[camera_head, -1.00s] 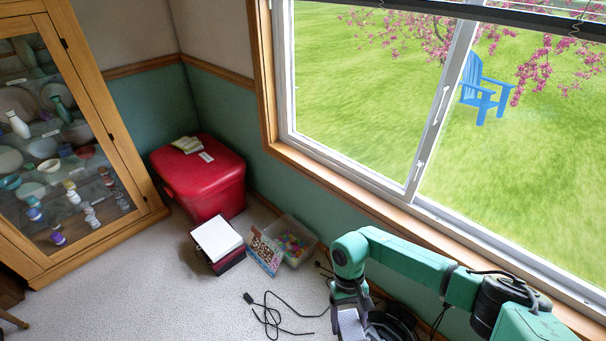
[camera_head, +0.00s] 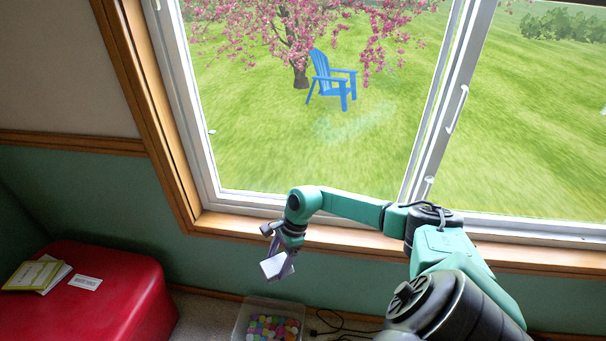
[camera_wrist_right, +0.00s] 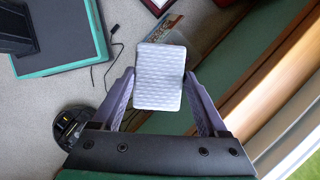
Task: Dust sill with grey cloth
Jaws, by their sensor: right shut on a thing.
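My right gripper (camera_head: 281,254) is shut on the grey cloth (camera_head: 277,266), which looks like a pale, quilted, folded pad. The cloth also shows in the right wrist view (camera_wrist_right: 160,76), between the two purple fingers. The wooden window sill (camera_head: 345,238) runs below the window in the head view. The gripper hangs on the room side of the sill near its left end, with the cloth apart from the wood as far as I can tell. In the wrist view the sill (camera_wrist_right: 262,110) runs diagonally at the right. My left gripper is in neither current view.
A red chest (camera_head: 95,295) with booklets (camera_head: 36,274) on top stands at the lower left. A clear bin of colourful pieces (camera_head: 268,322) and a black cable (camera_head: 340,325) lie on the floor below the sill. The visible sill is clear of objects.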

